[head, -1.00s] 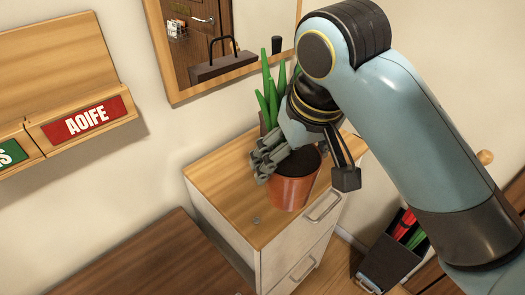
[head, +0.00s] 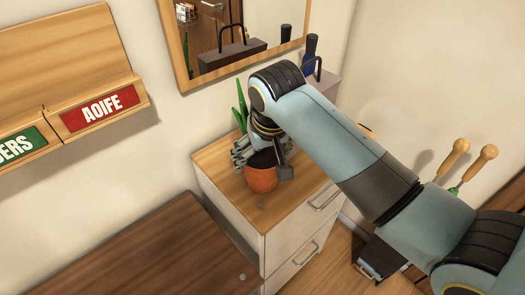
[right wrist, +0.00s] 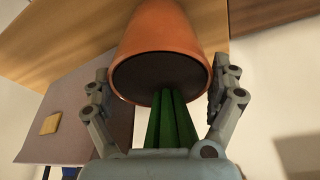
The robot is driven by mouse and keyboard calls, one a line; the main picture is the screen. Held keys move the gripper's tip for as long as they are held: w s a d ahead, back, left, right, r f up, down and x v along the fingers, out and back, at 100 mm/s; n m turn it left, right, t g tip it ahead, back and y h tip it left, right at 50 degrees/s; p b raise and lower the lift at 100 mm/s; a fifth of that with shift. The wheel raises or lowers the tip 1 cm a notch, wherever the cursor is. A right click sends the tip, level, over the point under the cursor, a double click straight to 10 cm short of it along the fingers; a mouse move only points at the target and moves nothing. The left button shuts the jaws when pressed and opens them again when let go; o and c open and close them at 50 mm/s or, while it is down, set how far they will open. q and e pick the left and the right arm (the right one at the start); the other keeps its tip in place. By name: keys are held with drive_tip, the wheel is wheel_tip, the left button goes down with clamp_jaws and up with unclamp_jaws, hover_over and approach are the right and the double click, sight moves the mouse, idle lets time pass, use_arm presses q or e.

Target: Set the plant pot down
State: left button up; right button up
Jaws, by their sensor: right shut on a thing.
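The plant pot (head: 262,180) is orange-brown, with dark soil and green leaves, and looks upright over the top of the wooden-topped cabinet (head: 215,163). I cannot tell whether its base touches the top. My right gripper (head: 262,152) is shut on the pot near its rim. In the right wrist view the pot (right wrist: 160,45) sits between the two fingers of the gripper (right wrist: 165,95), with the green leaves (right wrist: 170,122) towards the palm. The arm hides part of the plant in the head view. My left gripper is not in view.
A mirror (head: 184,72) hangs on the wall behind the cabinet. A dark brown table (head: 150,255) is at the front left. Name signs (head: 100,108) are on the left wall.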

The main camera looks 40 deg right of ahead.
drive_tip(key=o, duration=1.4)
drive_tip(key=shift+c, duration=0.2)
drive_tip(key=b+v, duration=0.1)
drive_tip(key=v, duration=1.1)
drive_tip(key=shift+s, duration=0.1)
